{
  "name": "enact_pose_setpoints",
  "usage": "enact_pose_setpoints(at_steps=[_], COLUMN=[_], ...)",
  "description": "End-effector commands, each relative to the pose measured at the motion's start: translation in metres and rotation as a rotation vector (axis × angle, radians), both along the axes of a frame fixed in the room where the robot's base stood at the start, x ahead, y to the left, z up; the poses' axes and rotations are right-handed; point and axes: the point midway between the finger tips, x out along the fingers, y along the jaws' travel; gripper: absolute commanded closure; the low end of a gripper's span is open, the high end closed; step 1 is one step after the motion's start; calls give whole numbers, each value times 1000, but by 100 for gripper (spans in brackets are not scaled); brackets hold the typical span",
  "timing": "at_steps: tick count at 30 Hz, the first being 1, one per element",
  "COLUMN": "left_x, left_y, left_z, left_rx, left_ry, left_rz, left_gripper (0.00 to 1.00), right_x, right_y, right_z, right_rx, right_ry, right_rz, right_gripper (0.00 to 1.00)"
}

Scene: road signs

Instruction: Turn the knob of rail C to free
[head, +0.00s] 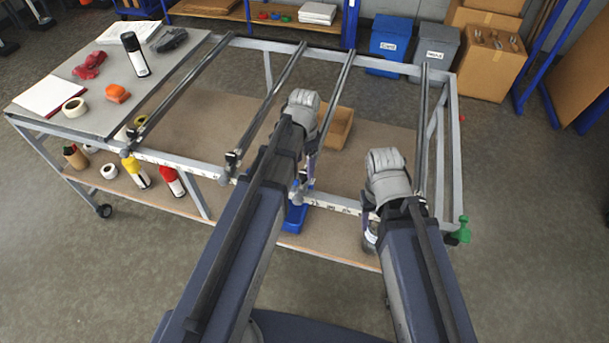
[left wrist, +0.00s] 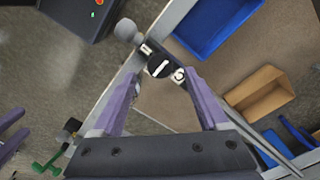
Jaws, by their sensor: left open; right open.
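In the left wrist view a round black knob (left wrist: 158,66) with a white pointer line sits on the pale front bar of the frame. The line slants from lower left to upper right. A small white round label (left wrist: 179,75) is beside it. My left gripper (left wrist: 161,84) is open, its purple fingers spread on both sides, with the knob just ahead between the tips. In the head view my left gripper (head: 304,185) hangs at the front end of the third rail (head: 337,95) from the left. My right gripper (head: 371,213) is largely hidden, near the fourth rail (head: 422,125). Rail letters are too small to read.
Below are a cardboard box (head: 341,127) and a blue bin (head: 294,218). A green knob (head: 463,230) stands out at the right front corner.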

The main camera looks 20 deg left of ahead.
Motion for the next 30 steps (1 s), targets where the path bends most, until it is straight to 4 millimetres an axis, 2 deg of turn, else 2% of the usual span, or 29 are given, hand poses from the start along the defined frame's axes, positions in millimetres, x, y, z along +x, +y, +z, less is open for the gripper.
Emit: enact_pose_setpoints(at_steps=[1,6,17,30], left_x=[0,0,0,0], left_y=[0,0,0,0], left_z=[-14,-31,-33,-33], left_rx=[0,0,0,0], left_ry=[0,0,0,0], left_rz=[0,0,0,0], left_gripper=[23,23,23,70], right_x=[0,0,0,0], right_y=[0,0,0,0], right_z=[-14,-31,-33,-33], right_rx=[0,0,0,0], right_ry=[0,0,0,0], right_rz=[1,0,-1,-1], right_gripper=[50,50,50,50])
